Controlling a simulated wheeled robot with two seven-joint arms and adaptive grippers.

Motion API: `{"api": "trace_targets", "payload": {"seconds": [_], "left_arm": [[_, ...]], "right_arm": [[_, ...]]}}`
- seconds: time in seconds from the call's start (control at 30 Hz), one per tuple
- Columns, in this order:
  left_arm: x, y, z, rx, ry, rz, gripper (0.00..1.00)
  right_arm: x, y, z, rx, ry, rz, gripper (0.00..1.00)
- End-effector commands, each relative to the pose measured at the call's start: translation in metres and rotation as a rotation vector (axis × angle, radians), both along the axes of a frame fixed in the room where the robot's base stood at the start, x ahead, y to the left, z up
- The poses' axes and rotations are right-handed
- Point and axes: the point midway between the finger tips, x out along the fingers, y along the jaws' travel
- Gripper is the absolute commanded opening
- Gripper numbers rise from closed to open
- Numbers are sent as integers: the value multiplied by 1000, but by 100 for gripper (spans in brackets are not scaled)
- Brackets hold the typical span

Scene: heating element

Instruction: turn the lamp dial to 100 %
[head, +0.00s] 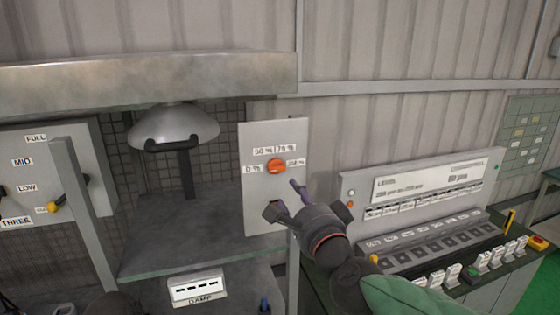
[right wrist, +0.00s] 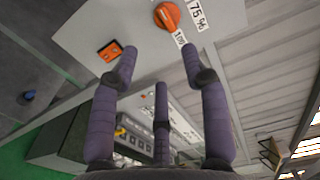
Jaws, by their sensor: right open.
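The lamp dial (head: 276,166) is an orange round knob on a light grey panel (head: 258,205), with percent labels around it: 0 at left, 50 and 75 above, 100 at right. In the right wrist view the dial (right wrist: 167,15) is at the top edge, beside the 100 and 75 labels.
A domed lamp (head: 174,128) hangs left of the panel above a grey shelf (head: 190,235). A lever panel (head: 25,150) with a grey post (head: 82,215) stands far left. A console (head: 430,195) with switches fills the right. An orange rocker switch (right wrist: 110,50) shows on the panel.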

Motion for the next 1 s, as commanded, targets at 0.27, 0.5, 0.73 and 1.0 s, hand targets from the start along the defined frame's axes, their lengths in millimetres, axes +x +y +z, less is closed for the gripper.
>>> {"api": "trace_targets", "payload": {"seconds": [0.27, 0.5, 0.73, 1.0], "left_arm": [[0, 0, 2, 0, 1, 0, 40], [0, 0, 7, 0, 0, 0, 40], [0, 0, 12, 0, 0, 0, 40], [0, 0, 14, 0, 0, 0, 40]], "right_arm": [[19, 7, 6, 14, -3, 1, 46], [57, 19, 7, 14, -3, 0, 46], [86, 29, 8, 13, -5, 1, 46], [100, 33, 8, 15, -6, 1, 46]]}}
